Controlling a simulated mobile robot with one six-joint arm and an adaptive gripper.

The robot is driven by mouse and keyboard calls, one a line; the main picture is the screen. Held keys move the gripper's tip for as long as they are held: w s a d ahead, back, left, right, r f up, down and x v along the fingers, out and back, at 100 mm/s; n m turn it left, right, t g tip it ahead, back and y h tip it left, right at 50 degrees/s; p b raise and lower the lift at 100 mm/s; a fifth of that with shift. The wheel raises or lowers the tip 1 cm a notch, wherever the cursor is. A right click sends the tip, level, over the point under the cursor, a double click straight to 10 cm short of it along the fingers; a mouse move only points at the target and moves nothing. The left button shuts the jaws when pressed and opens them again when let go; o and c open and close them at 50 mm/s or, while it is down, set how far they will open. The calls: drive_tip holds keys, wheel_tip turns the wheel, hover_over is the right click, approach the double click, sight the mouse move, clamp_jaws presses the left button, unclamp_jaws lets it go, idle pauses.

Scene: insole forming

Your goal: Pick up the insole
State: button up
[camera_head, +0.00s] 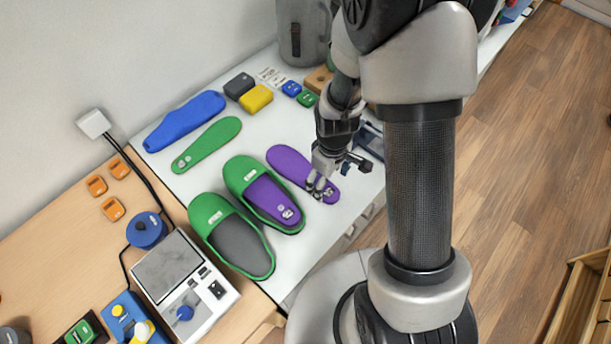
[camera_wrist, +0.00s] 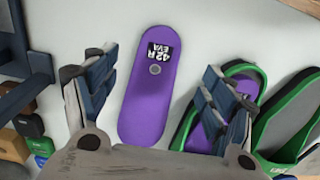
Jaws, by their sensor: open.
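A loose purple insole (camera_head: 288,160) lies flat on the white table top, to the right of the green slippers. In the wrist view this insole (camera_wrist: 146,108) shows almost whole, with a black and white label reading "42 R EVA" and a small grey dot. My gripper (camera_head: 320,188) is over the label end of the insole. In the wrist view my open gripper (camera_wrist: 157,75) has one finger on each side of the insole, with nothing held. I cannot tell the height of the fingertips above the table.
Two green slippers stand left of the insole: one with a purple insole inside (camera_head: 264,195), one with a grey inside (camera_head: 240,244). A green insole (camera_head: 218,136) and a blue form (camera_head: 180,124) lie farther back. Yellow (camera_head: 256,98) and dark grey blocks (camera_head: 238,86) sit behind.

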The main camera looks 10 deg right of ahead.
sight(327, 191)
wheel_tip(327, 191, down, 5)
drive_tip(key=shift+d+f+b, duration=0.1)
drive_tip(key=shift+b, duration=0.75)
drive_tip(key=c, duration=1)
